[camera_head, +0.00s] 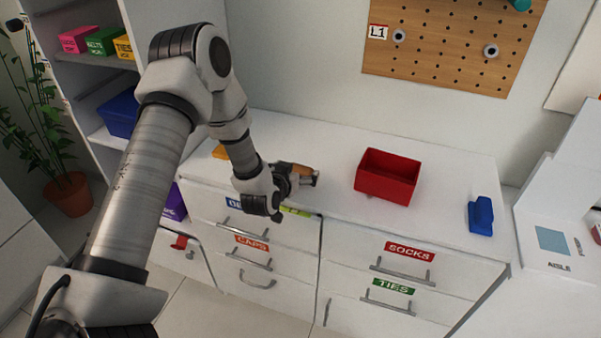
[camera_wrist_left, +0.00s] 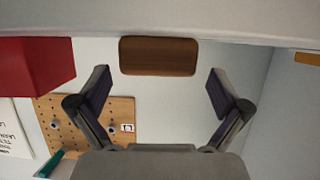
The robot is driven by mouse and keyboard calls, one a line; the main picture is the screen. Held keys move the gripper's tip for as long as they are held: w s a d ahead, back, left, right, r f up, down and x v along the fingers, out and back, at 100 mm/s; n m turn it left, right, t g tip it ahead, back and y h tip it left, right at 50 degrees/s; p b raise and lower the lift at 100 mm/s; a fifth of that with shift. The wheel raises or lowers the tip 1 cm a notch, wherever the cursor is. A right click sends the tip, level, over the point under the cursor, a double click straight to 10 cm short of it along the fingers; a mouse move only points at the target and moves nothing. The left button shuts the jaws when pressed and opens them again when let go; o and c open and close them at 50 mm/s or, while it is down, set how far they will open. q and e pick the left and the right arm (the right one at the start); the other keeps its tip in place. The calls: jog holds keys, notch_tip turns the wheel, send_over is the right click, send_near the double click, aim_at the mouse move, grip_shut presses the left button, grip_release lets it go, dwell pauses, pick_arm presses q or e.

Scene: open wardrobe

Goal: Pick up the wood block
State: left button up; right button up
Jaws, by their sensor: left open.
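The wood block (camera_wrist_left: 158,56) is a brown rectangular piece lying on the white dresser top. In the head view, part of the wood block (camera_head: 303,169) shows just behind my left gripper (camera_head: 308,180), which hides the rest. In the left wrist view, my left gripper (camera_wrist_left: 159,82) is open and empty. Its two fingers stand wide apart, one to each side of the block, with the block lying just beyond the fingertips. I see no contact between finger and block. My right gripper is not in view.
A red open bin (camera_head: 387,176) stands on the dresser top (camera_head: 440,160) to the right of the gripper. A blue object (camera_head: 481,215) lies farther right. A pegboard (camera_head: 450,42) hangs on the wall behind. Shelves with coloured boxes (camera_head: 102,42) stand at the left.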

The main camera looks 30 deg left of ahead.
pick_arm(q)
jog(key=x, duration=0.2)
jog(key=shift+w+d+f, duration=0.2)
jog(key=shift+w, duration=0.15)
jog(key=shift+a, duration=0.1)
jog(key=shift+s, duration=0.1)
jog(key=c, duration=1.2)
